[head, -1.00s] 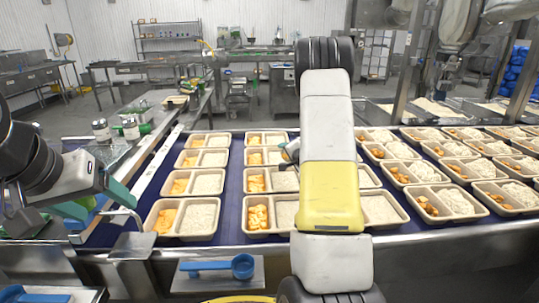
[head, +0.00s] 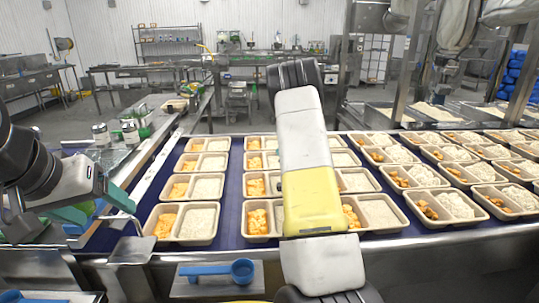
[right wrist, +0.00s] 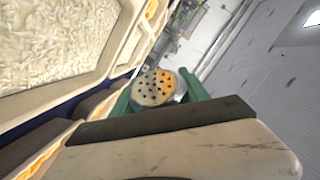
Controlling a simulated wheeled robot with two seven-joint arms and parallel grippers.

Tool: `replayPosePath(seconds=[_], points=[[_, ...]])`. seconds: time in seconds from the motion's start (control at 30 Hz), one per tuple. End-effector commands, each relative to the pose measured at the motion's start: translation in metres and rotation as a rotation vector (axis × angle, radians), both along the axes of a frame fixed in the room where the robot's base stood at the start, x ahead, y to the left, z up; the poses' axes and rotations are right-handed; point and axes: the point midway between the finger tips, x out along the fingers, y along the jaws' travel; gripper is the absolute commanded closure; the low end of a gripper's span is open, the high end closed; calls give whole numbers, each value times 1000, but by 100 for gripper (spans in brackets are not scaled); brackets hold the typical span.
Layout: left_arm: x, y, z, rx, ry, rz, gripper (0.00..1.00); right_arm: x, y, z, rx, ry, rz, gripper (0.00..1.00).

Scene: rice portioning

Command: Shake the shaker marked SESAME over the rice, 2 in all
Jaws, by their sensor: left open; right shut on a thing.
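My right gripper (right wrist: 158,95) has its green fingers shut on a shaker (right wrist: 153,88) with a round, pale and orange-lit lid full of dark holes. Its label is not visible. Beside it in the right wrist view is a tray's rice compartment (right wrist: 50,45). In the head view my right arm hides the right gripper and shaker. Trays with rice (head: 197,221) and orange pieces (head: 165,224) stand in rows on the blue belt (head: 229,222). My left gripper (head: 100,207) is open and empty, left of the nearest left tray. No falling sesame shows.
Two small jars (head: 101,133) (head: 130,130) stand on the metal counter at left. A blue scoop (head: 242,270) lies on a small shelf at the front. A metal rail (head: 450,239) runs along the belt's front. More filled trays (head: 434,220) crowd the right side.

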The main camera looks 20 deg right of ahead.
Motion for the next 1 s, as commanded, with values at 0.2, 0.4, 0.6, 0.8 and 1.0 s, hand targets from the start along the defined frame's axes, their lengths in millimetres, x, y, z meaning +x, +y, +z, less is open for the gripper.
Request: replayPosePath(seconds=[0.2, 0.4, 0.6, 0.8, 1.0], points=[[0, 0, 0, 0, 0, 0, 28, 0, 0, -12, 0, -2, 1, 94], [0, 0, 0, 0, 0, 0, 28, 0, 0, -9, 0, -3, 1, 94], [0, 0, 0, 0, 0, 0, 28, 1, 1, 10, 1, -5, 1, 94], [0, 0, 0, 0, 0, 0, 28, 0, 0, 18, 1, -2, 1, 94], [0, 0, 0, 0, 0, 0, 28, 0, 0, 16, 1, -1, 1, 94]])
